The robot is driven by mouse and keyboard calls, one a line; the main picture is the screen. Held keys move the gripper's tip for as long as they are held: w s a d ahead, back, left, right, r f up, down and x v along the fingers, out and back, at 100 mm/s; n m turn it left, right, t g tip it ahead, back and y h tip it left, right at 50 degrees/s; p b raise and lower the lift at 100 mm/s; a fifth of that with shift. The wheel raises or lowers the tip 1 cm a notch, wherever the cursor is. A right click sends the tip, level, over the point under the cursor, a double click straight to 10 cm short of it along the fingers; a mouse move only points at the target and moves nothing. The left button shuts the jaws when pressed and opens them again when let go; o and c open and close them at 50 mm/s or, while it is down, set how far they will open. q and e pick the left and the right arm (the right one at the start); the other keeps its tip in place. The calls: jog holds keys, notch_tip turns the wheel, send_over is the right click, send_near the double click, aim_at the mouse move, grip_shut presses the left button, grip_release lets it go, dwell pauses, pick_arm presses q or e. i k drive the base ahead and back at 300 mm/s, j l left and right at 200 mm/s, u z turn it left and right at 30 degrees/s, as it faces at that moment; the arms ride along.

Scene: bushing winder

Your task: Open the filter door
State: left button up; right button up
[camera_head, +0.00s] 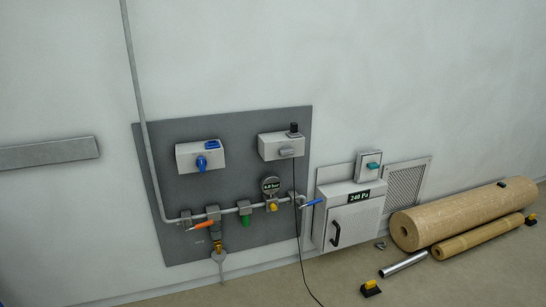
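The filter door (357,223) is the light grey front of a box mounted low on the wall, right of centre in the head view. It looks closed. A black bar handle (335,233) stands upright on its left side. A display reading 240 Pa (359,197) sits at the top of the box. Neither of my grippers is in view.
A grey panel (240,145) with pipes, valves and a gauge is left of the box. A small box with a teal switch (374,165) is above it. Brown rolls (465,212), a metal tube (404,264) and a black-yellow block (370,288) lie on the floor to the right.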

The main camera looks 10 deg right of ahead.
aim_at(357, 223)
jog(key=i+z, duration=1.1)
jog(key=k+j, duration=0.05)
jog(key=k, duration=0.05)
